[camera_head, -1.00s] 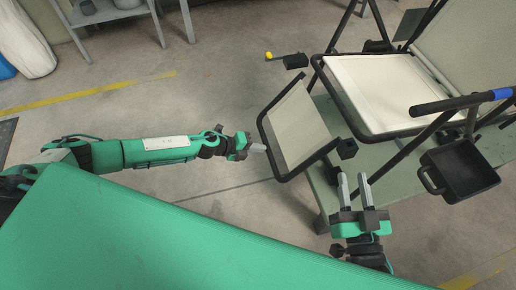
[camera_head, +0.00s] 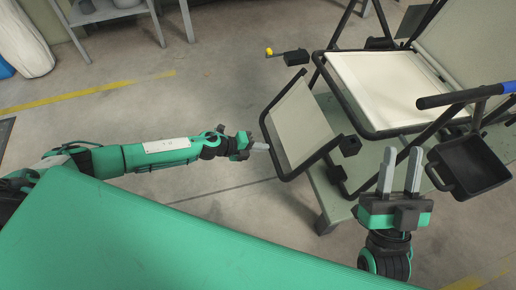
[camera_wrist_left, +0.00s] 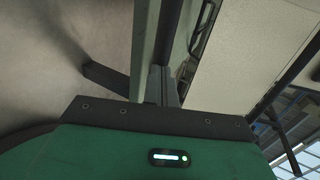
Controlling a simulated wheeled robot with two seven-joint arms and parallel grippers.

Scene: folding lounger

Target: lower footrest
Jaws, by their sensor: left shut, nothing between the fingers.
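The lounger's footrest (camera_head: 299,124) is a cream panel in a black tubular frame, sloping down from the front of the cream seat (camera_head: 390,88). My left gripper (camera_head: 262,146) is shut and empty, its tip at the left edge of the footrest frame; I cannot tell whether it touches. In the left wrist view its closed fingers (camera_wrist_left: 161,86) point at the frame, with the cream panel (camera_wrist_left: 245,60) to the right. My right gripper (camera_head: 400,170) is open and empty, its two grey fingers apart, right of the footrest and in front of the seat.
A black tray with a handle (camera_head: 468,165) hangs at the right, beside a black armrest with a blue band (camera_head: 510,87). A lever with a yellow tip (camera_head: 269,51) sticks out left of the seat. The lounger stands on a grey-green platform (camera_head: 335,205).

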